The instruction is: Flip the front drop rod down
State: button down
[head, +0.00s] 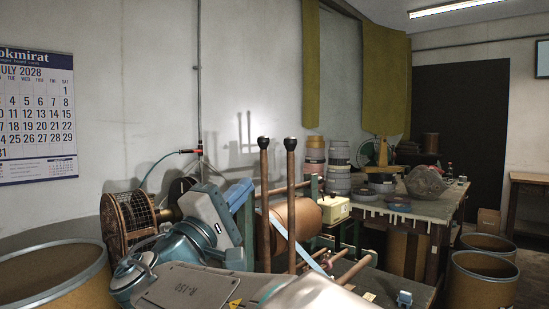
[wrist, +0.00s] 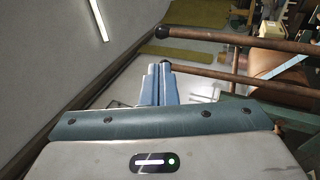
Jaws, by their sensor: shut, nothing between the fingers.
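Two brown rods with black knobs stand upright in the head view, the left rod (head: 264,200) and the right, nearer-looking rod (head: 291,200). Which is the front drop rod is not certain. In the wrist view both run sideways, an upper rod (wrist: 215,38) and a lower rod (wrist: 225,78). My gripper (head: 248,186) is left of the rods, its blue fingers shut and empty. In the wrist view the gripper (wrist: 160,68) has its fingertips close to the lower rod's knobbed end; I cannot tell whether they touch.
A wire-caged reel (head: 128,222) stands left of my arm. A workbench (head: 425,208) with tape stacks is behind right. Cardboard drums (head: 482,280) stand at right.

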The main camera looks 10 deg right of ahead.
aim_at(287, 145)
jog(key=p+x, duration=0.2)
jog(key=x, duration=1.2)
jog(key=shift+w, duration=0.1)
